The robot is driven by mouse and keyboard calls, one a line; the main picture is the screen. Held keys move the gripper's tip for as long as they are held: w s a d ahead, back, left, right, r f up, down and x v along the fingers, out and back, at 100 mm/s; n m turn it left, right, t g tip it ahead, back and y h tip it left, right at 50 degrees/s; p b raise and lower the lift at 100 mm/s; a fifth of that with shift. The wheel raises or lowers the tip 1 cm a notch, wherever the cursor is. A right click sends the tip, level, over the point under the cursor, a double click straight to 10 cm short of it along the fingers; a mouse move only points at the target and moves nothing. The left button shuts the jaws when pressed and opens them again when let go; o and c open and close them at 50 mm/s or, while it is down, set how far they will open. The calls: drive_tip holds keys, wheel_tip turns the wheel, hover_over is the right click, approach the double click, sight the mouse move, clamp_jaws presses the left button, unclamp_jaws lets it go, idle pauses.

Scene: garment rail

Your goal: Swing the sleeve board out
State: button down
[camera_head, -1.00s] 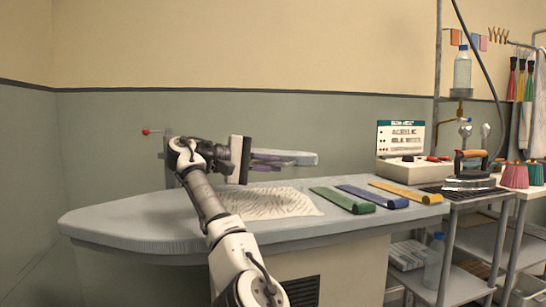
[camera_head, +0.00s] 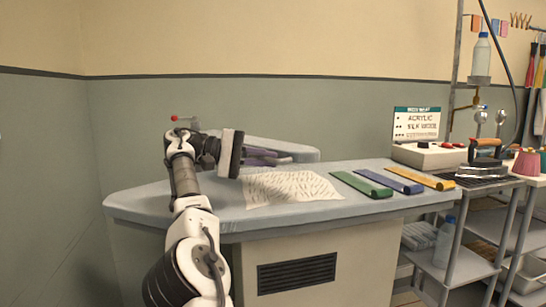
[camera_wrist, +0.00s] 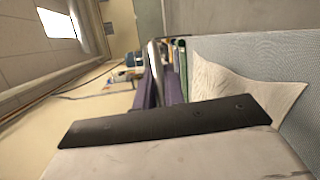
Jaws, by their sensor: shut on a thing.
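The sleeve board (camera_head: 300,150) is a long pale grey-blue padded board with a rounded right end. It stands above the back of the ironing table (camera_head: 140,207), near the wall. My gripper (camera_head: 284,159) reaches it from the left with purple fingers. The fingers are shut on the board's near edge, close to its right end; the exact contact is hard to see. My wrist hides part of the board's left side.
A patterned cloth (camera_head: 290,188) lies on the table. Green (camera_head: 362,184), blue (camera_head: 394,181) and yellow (camera_head: 425,178) strips lie right of it. A red-knobbed lever (camera_head: 174,118) stands behind my wrist. An iron (camera_head: 486,150) sits on the right-hand shelf. The table's left end is clear.

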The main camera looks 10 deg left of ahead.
drive_tip(key=shift+s+a+r, duration=0.2)
drive_tip(key=shift+s+a, duration=0.4)
drive_tip(key=shift+a, duration=0.05)
drive_tip(key=c, duration=1.6)
unclamp_jaws()
drive_tip(key=shift+o, duration=0.6)
drive_tip(key=shift+d+f, duration=0.1)
drive_tip(key=shift+f, duration=0.05)
drive_tip(key=shift+a, duration=0.2)
